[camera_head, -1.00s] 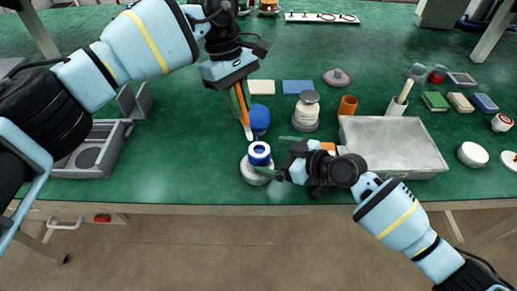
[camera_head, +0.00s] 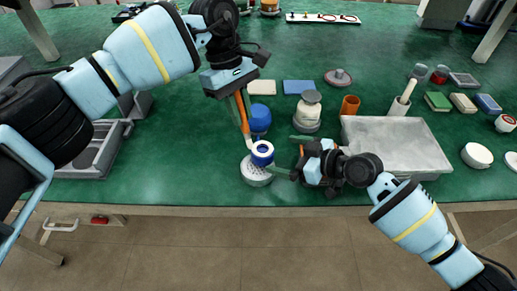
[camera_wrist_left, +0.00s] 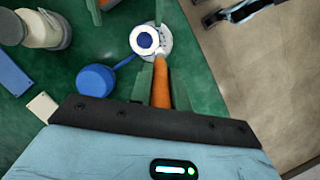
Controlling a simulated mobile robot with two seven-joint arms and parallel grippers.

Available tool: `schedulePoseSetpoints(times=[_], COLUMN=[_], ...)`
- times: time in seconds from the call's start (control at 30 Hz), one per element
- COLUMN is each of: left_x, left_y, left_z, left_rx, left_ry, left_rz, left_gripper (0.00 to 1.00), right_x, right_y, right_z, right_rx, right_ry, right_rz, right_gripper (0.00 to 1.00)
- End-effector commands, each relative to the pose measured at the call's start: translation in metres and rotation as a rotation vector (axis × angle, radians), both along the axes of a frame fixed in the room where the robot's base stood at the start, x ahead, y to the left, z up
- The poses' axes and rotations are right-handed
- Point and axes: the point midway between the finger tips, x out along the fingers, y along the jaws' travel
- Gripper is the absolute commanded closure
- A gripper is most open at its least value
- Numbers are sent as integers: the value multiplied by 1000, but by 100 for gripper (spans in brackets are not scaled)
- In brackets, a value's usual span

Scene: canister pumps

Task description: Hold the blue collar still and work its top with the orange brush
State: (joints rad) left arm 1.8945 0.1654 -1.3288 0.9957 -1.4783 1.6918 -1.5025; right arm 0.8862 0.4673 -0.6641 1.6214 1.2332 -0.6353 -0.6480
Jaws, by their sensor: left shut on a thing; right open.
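The blue collar (camera_head: 262,153), with a white ring on top, sits on a pale round base (camera_head: 256,174) near the table's front edge. It looks tilted. In the left wrist view the collar (camera_wrist_left: 144,41) shows as a white ring with a blue centre. My left gripper (camera_head: 243,112) is shut on the orange brush (camera_head: 244,122), which points down; its pale tip is at the collar's near rim in the left wrist view, but contact is unclear. My right gripper (camera_head: 289,155) is open just right of the collar, its fingers apart, apparently not holding it.
A blue round-topped part (camera_head: 260,117) stands close behind the collar. A grey-lidded white jar (camera_head: 308,108), an orange cup (camera_head: 349,105) and a grey tray (camera_head: 398,140) are to the right. A grey fixture (camera_head: 98,155) is at left. Table's front edge is close.

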Motion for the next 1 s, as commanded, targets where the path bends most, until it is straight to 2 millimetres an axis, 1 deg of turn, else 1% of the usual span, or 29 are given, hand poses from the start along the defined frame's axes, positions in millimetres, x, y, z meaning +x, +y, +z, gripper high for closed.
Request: schedulePoseSetpoints(times=[0.03,0.17,0.27,0.5,0.7,0.83,1.0], left_x=[0,0,0,0,0,0,0], left_y=[0,0,0,0,0,0,0], left_z=[-1,-2,-2,-7,-14,-17,-18], left_rx=[0,0,-1,0,0,0,-1], left_ry=[1,1,2,7,13,16,17], left_rz=[0,0,0,-1,0,0,0], left_gripper=[100,100,100,100,100,100,100], right_x=[-2,-4,-11,-35,-52,-59,-63], right_y=[-6,-10,-19,-53,-77,-86,-91], right_z=[-11,-10,-6,14,32,40,45], right_rx=[-13,-13,-13,-14,-9,-6,-3], right_ry=[22,23,23,19,8,4,1], right_rz=[-8,-8,-8,-6,-3,-1,0], right_gripper=[0,0,0,0,0,0,0])
